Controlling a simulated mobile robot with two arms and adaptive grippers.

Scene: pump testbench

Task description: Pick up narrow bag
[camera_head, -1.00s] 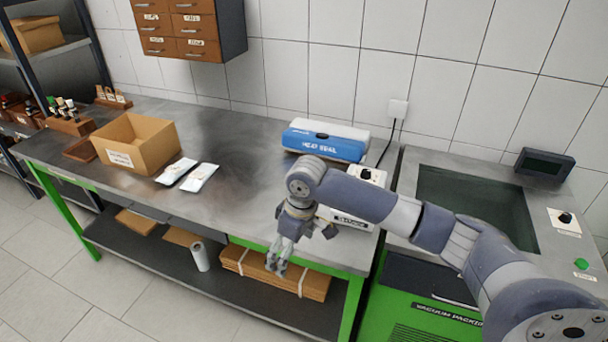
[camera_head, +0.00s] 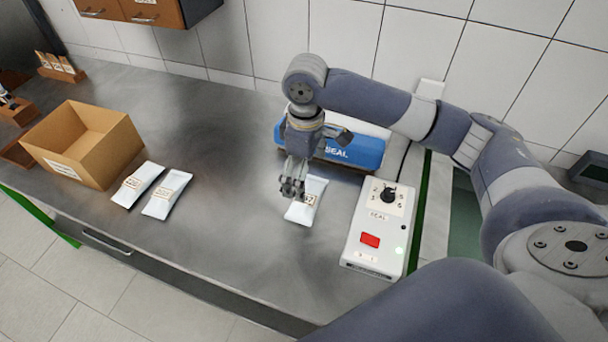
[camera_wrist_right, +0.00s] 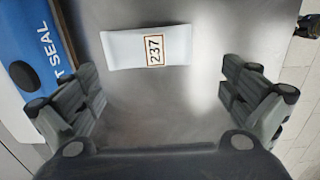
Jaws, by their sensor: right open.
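A narrow white bag (camera_head: 308,203) with a label lies flat on the steel table, left of the sealer's control box. In the right wrist view this bag (camera_wrist_right: 125,48) shows the number 237 on its label and lies ahead of the spread fingers. My right gripper (camera_head: 292,191) points down above the bag and covers part of it in the head view. The right gripper is open and empty; its fingers (camera_wrist_right: 160,82) stand wide apart. Two more white bags, one (camera_head: 137,185) beside the other (camera_head: 167,194), lie to the left. My left gripper is not in view.
The blue heat sealer (camera_head: 352,152) stands close behind the bag. Its white control box (camera_head: 376,250) is at the right. A cardboard box (camera_head: 88,145) stands at the left. The table between the bags is clear.

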